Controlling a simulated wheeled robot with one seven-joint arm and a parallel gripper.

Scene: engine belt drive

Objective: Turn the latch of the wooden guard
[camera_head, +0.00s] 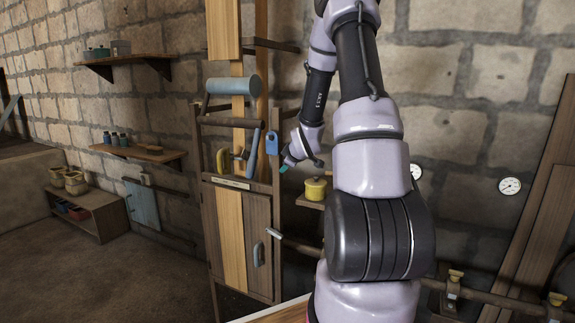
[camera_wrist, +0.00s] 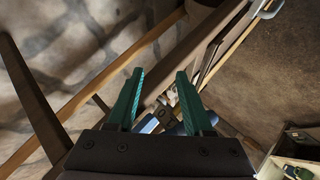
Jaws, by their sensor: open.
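The wooden guard (camera_head: 258,215) is a tall door-like panel of planks in a wooden frame, left of my arm in the head view. A pale metal handle (camera_head: 258,255) sits on its lower right. A blue plate (camera_head: 272,142) with a hole is at the frame's upper right post; I cannot tell which part is the latch. My gripper (camera_head: 287,166) is beside that post, just right of and below the blue plate. In the wrist view my gripper (camera_wrist: 159,92) has its two teal fingers apart. Blue and yellowish parts (camera_wrist: 178,125) show beyond and between them, partly hidden by the right finger.
A yellow pot (camera_head: 316,188) stands on a small shelf near my gripper. A pipe (camera_head: 300,246) runs below. Open floor (camera_head: 130,275) lies to the left.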

